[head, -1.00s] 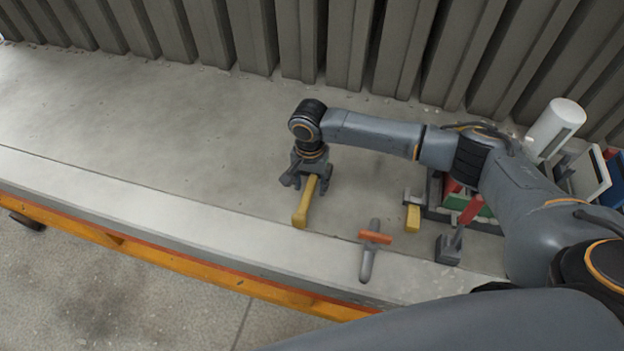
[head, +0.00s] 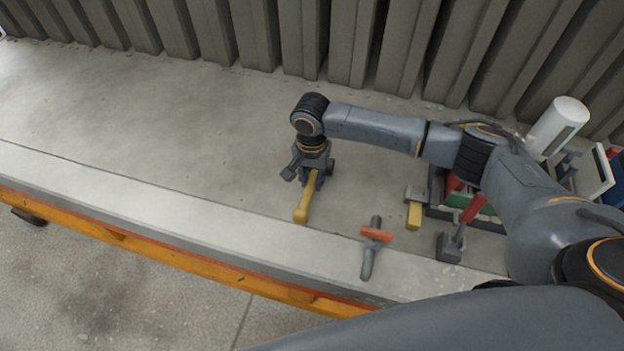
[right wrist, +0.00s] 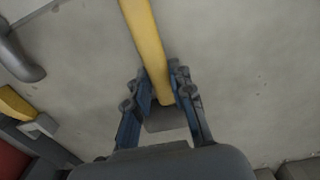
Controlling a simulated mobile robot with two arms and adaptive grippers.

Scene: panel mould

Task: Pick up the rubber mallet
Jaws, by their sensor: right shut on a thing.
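The rubber mallet, as far as I can tell, is the tool with a yellow handle (head: 302,212) lying on the grey concrete bed. Its handle points towards the front edge. My right gripper (head: 312,182) is low over its far end, with its fingers closed around it. In the right wrist view the yellow handle (right wrist: 148,45) runs down between the fingertips (right wrist: 165,95). A grey block (right wrist: 166,120), which looks like its head, shows partly between the fingers. I cannot tell whether the tool is clear of the bed. My left gripper is out of view.
To the right lie a grey tool with an orange-red crosspiece (head: 377,234), a yellow-handled hammer (head: 414,214) and a red-handled tool with a dark block head (head: 449,247). A white cylinder (head: 558,128) stands farther right. Ribbed panels (head: 300,40) line the back; the bed's left is clear.

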